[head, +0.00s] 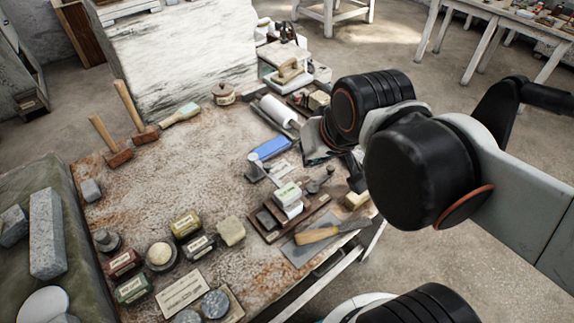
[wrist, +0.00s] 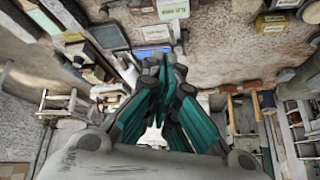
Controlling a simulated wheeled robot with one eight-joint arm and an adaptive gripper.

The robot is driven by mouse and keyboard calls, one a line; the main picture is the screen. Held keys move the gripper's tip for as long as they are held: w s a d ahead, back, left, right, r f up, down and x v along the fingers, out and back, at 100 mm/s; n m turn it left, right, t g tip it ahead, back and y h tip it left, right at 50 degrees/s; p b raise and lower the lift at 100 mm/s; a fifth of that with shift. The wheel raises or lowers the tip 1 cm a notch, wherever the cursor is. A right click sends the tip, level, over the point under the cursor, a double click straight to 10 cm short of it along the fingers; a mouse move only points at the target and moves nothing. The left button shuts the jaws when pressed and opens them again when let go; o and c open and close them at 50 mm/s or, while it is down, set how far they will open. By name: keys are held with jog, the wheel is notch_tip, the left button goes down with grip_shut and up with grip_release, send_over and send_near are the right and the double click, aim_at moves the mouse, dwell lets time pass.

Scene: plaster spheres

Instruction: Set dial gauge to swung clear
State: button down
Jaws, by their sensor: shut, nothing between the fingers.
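The gripper is partly hidden by my own arm in the head view.
White labelled blocks (head: 288,198) stand on a wooden board at the table's right. Mallets (head: 135,112) and several jars occupy the left. The table's middle is mostly clear.

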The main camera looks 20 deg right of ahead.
aim_at(270, 173)
jog(key=w+d+m+g+y+p, duration=0.1)
jog(key=w+m+g+p, duration=0.15)
jog(key=w+m, duration=0.45)
jog(key=w+d+f+m+g+y, duration=0.1)
jog(key=w+d+f+m+g, duration=0.3)
jog(key=w+f, duration=0.4)
jog(key=shift+d+f+m+g, duration=0.35)
jog(key=shift+d+f+m, duration=0.15)
jog(key=shift+m, duration=0.6)
jog(key=s+a+f+b, duration=0.2)
jog(key=a+f, duration=0.4)
jog(key=f, duration=0.3)
jog(key=shift+f+b, duration=0.3)
jog(key=shift+b, duration=0.5)
